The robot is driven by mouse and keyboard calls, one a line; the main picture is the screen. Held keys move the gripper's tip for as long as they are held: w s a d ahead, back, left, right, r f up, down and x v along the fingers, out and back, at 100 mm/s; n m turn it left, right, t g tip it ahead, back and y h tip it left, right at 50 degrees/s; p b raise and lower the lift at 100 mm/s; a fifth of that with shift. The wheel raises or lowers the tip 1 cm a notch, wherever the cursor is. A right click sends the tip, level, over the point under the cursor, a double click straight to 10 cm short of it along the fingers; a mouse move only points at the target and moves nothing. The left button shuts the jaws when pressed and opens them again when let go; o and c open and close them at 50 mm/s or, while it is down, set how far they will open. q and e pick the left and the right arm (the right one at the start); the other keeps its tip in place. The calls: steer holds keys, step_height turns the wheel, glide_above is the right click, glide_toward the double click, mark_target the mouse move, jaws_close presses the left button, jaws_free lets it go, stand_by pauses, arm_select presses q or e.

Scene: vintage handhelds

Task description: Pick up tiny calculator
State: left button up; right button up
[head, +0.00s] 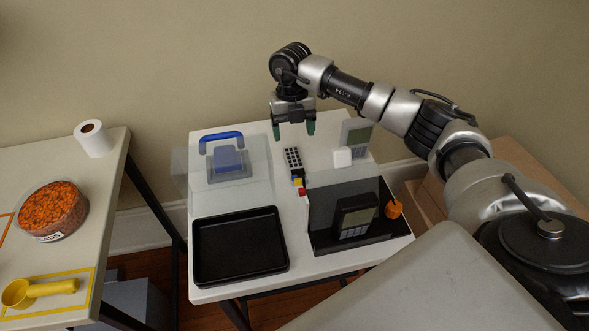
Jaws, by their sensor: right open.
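My right gripper (293,131) points down, open and empty, above the back of the white table. A small dark keypad device with pale keys (293,160) lies on the table just below and in front of the fingertips, apart from them. It looks like the tiny calculator. A larger grey calculator-like device (355,134) stands at the back right. A dark calculator with a screen and grey keys (355,218) is tilted up in the black bin at the front right. My left gripper is not in view.
A black tray (240,275) fills the front left. Behind it, a clear box (258,172) holds a blue-handled item. Small coloured blocks (299,181) lie by the keypad device; a white block (342,158) and an orange object (394,209) are to the right.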

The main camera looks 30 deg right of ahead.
glide_above(295, 162)
steer(key=w, duration=0.1)
steer(key=f, duration=0.4)
steer(key=shift+d+f, duration=0.2)
steer(key=shift+s+a+f+p, duration=0.15)
steer(key=shift+f+p, duration=0.15)
steer(key=shift+f, duration=0.55)
steer(key=shift+s+f+p, duration=0.2)
steer(key=shift+f+p, duration=0.05)
steer(key=shift+f, duration=0.65)
steer(key=shift+s+a+f+p, duration=0.15)
steer(key=shift+f+p, duration=0.15)
steer(key=shift+f, duration=0.55)
steer(key=shift+d, duration=0.1)
steer(key=c, duration=1)
steer(key=shift+r+b, duration=0.5)
steer(key=shift+r, duration=4.55)
steer(key=shift+c, duration=0.2)
